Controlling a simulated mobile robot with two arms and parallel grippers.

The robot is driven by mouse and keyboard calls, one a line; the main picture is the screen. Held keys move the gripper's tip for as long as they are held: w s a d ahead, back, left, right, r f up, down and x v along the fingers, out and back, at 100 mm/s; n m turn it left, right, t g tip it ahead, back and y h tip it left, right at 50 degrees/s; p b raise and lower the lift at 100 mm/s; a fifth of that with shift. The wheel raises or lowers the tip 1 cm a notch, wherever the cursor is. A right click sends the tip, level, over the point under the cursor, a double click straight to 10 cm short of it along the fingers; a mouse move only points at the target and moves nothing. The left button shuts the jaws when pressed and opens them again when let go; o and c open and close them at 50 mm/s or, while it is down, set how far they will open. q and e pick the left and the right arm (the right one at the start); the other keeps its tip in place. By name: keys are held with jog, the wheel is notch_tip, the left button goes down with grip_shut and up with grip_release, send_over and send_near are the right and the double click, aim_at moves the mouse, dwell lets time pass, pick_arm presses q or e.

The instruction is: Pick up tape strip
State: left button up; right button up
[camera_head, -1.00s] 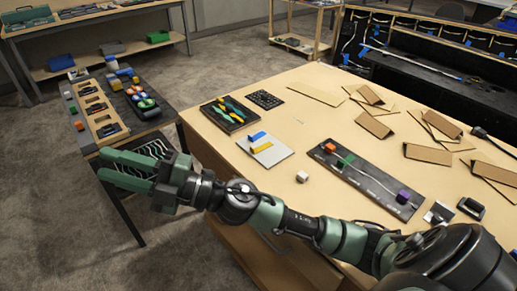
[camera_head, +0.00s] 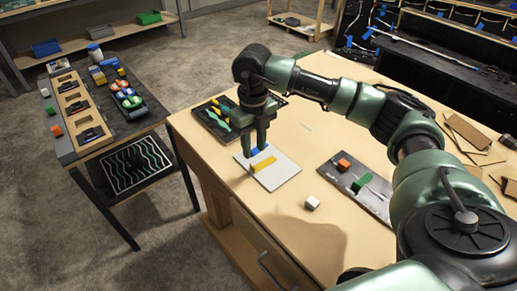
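A blue tape strip (camera_head: 267,150) and a yellow tape strip (camera_head: 264,163) lie on a white card (camera_head: 283,174) near the left part of the wooden table. My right gripper (camera_head: 254,152) points straight down over the far left part of the card. Its two fingers are apart with a gap between them, right at the blue strip. The fingers partly hide the blue strip, and I cannot tell whether they touch it. The yellow strip lies just in front of the fingers. My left gripper is not in view.
A dark tray of tools (camera_head: 208,117) lies just behind the gripper, partly hidden. A small white cube (camera_head: 312,202) and a dark board with coloured blocks (camera_head: 378,201) lie to the right. A side bench with a wooden holder (camera_head: 91,126) stands at left.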

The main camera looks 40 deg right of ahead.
aim_at(253, 166)
jog(key=shift+s+d+f, duration=0.1)
jog(key=shift+f, duration=0.05)
jog(key=shift+s+a+f+p, duration=0.35)
jog(key=shift+s+a+p, duration=0.25)
jog(key=shift+s+a, duration=0.15)
jog(key=shift+w+d+f+p, duration=0.15)
jog(key=shift+f+p, duration=0.65)
jog(key=shift+f, duration=0.1)
jog(key=f, duration=0.2)
jog(key=w+f, duration=0.1)
jog(key=shift+d+p, duration=0.3)
jog(key=shift+p, duration=0.1)
jog(key=shift+f, duration=0.35)
jog(key=shift+s+a, duration=0.1)
grip_shut()
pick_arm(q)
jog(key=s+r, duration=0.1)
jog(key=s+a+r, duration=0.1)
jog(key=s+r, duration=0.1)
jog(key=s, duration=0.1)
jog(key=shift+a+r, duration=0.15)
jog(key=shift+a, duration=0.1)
